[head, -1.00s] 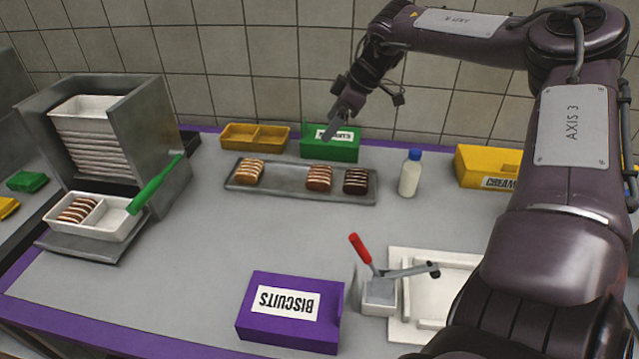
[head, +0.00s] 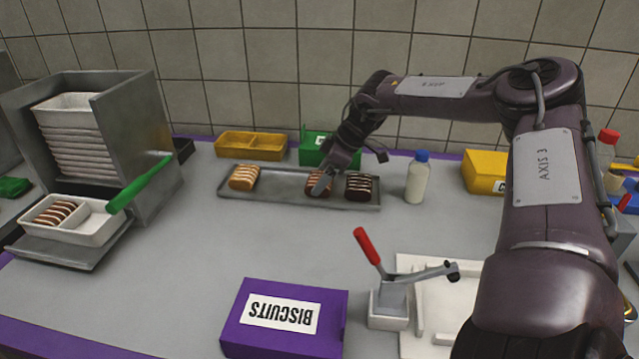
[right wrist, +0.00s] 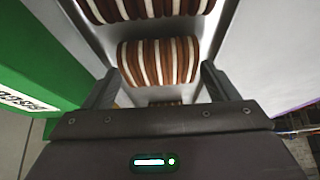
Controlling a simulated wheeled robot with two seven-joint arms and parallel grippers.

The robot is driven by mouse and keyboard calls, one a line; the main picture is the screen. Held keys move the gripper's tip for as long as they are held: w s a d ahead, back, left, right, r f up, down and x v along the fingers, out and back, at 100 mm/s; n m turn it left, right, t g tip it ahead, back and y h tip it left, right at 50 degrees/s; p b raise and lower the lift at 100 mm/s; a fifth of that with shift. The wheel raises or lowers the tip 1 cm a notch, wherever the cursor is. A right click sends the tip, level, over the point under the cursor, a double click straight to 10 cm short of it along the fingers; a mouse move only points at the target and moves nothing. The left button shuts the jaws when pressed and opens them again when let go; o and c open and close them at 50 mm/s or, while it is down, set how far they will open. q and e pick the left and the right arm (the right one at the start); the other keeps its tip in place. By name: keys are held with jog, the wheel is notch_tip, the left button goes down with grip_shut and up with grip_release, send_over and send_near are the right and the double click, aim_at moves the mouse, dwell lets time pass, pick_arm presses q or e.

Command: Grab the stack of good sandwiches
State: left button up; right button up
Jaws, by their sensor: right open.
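Three stacks of cream-striped sandwiches lie in a row on a grey metal tray (head: 279,195): a light tan one (head: 244,177) at left, a reddish-brown one (head: 317,188) in the middle and a dark one (head: 358,186) at right. My right gripper (head: 322,184) is open at the middle stack and partly hides it. In the right wrist view the middle stack (right wrist: 158,62) shows between the tips of my open fingers (right wrist: 160,74); I cannot tell how far down they reach. Nothing is clamped. My left gripper is not in view.
A green box (head: 316,149) and a yellow divided tray (head: 251,145) stand behind the metal tray. A white bottle (head: 418,180) stands to its right. A dispenser with a white sandwich tray (head: 83,228) is at left. A purple biscuits box (head: 285,316) and red-handled press (head: 389,295) are in front.

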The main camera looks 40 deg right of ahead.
jog(key=shift+x, duration=0.8)
jog(key=shift+c, duration=0.2)
jog(key=c, duration=0.7)
jog(key=shift+r, duration=0.1)
